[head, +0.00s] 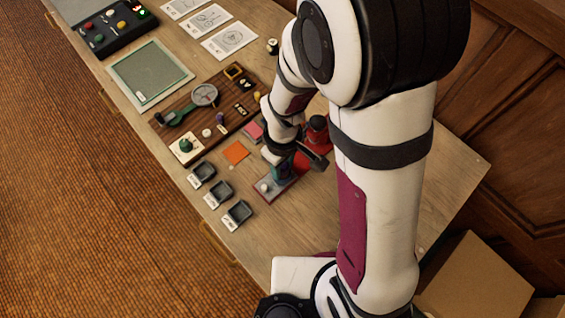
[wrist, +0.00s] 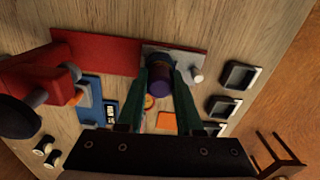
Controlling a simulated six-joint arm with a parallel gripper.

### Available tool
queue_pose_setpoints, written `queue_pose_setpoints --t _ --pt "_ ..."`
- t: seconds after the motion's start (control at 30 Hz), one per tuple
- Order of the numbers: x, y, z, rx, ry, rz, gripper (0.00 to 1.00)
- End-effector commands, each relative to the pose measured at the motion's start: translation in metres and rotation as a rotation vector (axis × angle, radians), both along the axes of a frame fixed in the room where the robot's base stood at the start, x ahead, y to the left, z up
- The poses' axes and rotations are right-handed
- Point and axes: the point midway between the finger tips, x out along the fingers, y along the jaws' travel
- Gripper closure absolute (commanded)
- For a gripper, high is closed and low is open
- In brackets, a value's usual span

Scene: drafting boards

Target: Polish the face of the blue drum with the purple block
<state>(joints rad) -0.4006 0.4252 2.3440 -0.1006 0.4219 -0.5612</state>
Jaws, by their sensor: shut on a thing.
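In the wrist view my gripper (wrist: 161,76) has its two green fingers closed around a small purple block (wrist: 158,83). The dark blue drum (wrist: 160,62) shows just beyond the block, between the fingertips, over a grey plate (wrist: 188,58) with a white knob (wrist: 196,76). Block and drum overlap in this view, and I cannot tell whether they touch. In the head view my gripper (head: 284,168) is low over the same plate (head: 276,192), and my wrist mostly hides the drum and block.
A red machine (head: 317,132) stands close beside my gripper. Several small dark trays (head: 238,213) lie along the table's front edge. A dark wooden board (head: 235,95) holds a green-handled tool and small items. An orange square (head: 235,152) lies between.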

Motion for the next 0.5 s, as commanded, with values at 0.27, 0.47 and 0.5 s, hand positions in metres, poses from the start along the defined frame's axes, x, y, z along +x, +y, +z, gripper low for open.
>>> queue_pose_setpoints --t 0.27,0.47,0.5 --pt "-0.001 -0.0001 -0.0006 -0.002 0.004 -0.001 1.0" --pt "-0.0044 -0.0035 -0.0003 -0.002 0.005 -0.001 1.0" --pt "-0.0042 -0.0032 -0.0003 -0.002 0.005 -0.001 1.0"
